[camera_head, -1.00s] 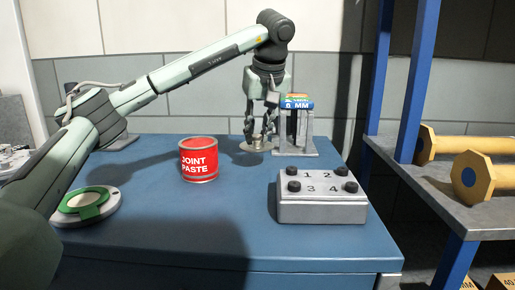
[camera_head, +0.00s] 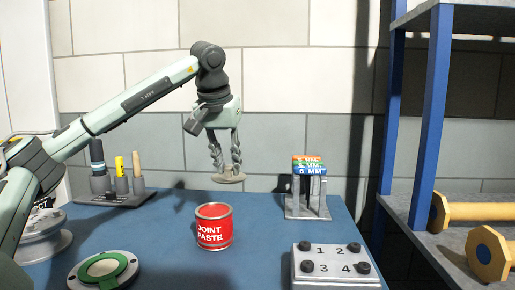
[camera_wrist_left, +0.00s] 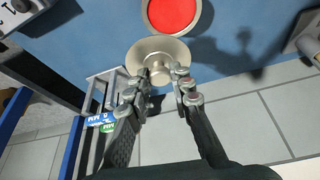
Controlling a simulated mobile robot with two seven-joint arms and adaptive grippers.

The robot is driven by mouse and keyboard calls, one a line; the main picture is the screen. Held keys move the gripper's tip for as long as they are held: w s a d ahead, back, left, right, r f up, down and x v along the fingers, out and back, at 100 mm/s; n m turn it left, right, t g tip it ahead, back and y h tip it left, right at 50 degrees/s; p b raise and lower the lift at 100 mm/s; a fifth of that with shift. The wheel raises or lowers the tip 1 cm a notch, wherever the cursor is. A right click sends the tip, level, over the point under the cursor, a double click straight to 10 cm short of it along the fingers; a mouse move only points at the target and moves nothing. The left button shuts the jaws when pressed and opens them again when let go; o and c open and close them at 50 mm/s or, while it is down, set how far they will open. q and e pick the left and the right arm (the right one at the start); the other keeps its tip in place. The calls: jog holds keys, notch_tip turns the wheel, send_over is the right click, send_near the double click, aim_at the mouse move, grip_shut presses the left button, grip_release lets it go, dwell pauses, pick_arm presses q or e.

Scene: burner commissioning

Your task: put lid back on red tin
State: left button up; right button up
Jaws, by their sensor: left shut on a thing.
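The red tin (camera_head: 214,232), labelled JOINT PASTE, stands upright and open on the blue bench, its inside red. The wrist view shows the tin's open top (camera_wrist_left: 172,14) from above. My left gripper (camera_head: 226,168) points down, shut on the knob of the round metal lid (camera_head: 229,179). The lid hangs roughly level above the bench, apart from the tin and seemingly behind it. In the wrist view the lid (camera_wrist_left: 144,50) is beside the tin's mouth and overlaps its lower edge in the picture. My right gripper is not in view.
A grey numbered block (camera_head: 335,268) is at the front right. A stand (camera_head: 305,207) with coloured MM tags is at the back right. A tool holder (camera_head: 117,196) is at the back left, with a green-ringed disc (camera_head: 104,270) in front. Shelving (camera_head: 425,130) is at the right.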

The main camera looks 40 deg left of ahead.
aim_at(214, 178)
pick_arm(q)
jog(key=s+a+m, duration=0.1)
jog(key=s, duration=0.2)
jog(key=shift+a+m+h+p, duration=0.3)
jog(key=shift+a+m, duration=0.05)
jog(key=shift+m, duration=0.05)
jog(key=shift+s+a+f, duration=0.1)
jog(key=shift+s+f, duration=0.05)
jog(key=shift+s, duration=0.05)
jog(key=shift+s+f+m, duration=0.1)
jog(key=shift+f+m, duration=0.1)
jog(key=shift+m, duration=0.1)
jog(key=shift+f+b, duration=0.35)
jog(key=shift+f, duration=0.6)
jog(key=shift+f+b, duration=0.75)
jog(key=shift+f, duration=0.15)
jog(key=shift+f+b, duration=0.7)
jog(key=shift+f, duration=0.45)
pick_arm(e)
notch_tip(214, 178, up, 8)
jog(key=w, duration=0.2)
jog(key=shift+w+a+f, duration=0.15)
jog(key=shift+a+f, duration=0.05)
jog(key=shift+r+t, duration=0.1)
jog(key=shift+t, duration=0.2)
pick_arm(q)
jog(key=shift+f, duration=0.2)
